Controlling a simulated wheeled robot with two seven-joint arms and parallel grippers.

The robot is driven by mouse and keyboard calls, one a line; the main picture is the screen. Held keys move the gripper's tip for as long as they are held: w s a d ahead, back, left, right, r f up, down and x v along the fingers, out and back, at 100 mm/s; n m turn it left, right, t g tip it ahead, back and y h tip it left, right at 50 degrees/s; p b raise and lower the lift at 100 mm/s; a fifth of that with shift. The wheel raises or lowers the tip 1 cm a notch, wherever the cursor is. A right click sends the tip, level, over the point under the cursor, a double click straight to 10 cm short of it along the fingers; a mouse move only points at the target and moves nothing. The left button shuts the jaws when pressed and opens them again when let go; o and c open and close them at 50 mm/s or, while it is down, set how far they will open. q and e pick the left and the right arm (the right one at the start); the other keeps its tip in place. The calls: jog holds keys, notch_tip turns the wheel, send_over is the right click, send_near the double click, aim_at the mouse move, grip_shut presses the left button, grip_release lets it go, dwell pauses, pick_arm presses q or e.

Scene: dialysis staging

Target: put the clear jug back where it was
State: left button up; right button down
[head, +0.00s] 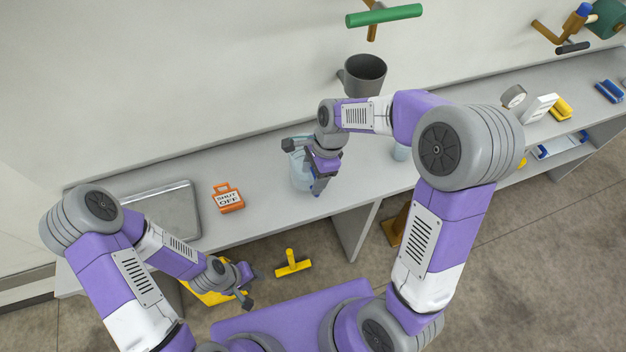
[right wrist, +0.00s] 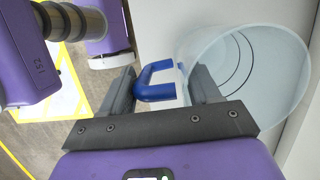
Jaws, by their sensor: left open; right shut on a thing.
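The clear, bluish jug (head: 299,172) is at the middle of the grey counter, partly hidden behind my right gripper (head: 318,186). In the right wrist view the jug (right wrist: 262,72) shows its round open mouth, and its blue handle (right wrist: 155,92) lies between the fingers of my right gripper (right wrist: 162,84). That gripper is shut on the handle. I cannot tell whether the jug's base touches the counter. My left gripper (head: 244,288) is open and empty, low in front of the counter.
A dark grey mug-like vessel (head: 363,75) is behind my right arm. A yellow T-shaped thing (head: 292,264) is below the counter's front.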

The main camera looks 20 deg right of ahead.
jog(key=shift+f, duration=1.3)
jog(key=shift+f, duration=0.2)
jog(key=shift+c, duration=1.2)
grip_release()
jog(key=shift+r, duration=0.1)
jog(key=p+v, duration=0.2)
jog(key=v, duration=1)
jog(key=shift+r, duration=0.15)
jog(key=shift+s, duration=0.1)
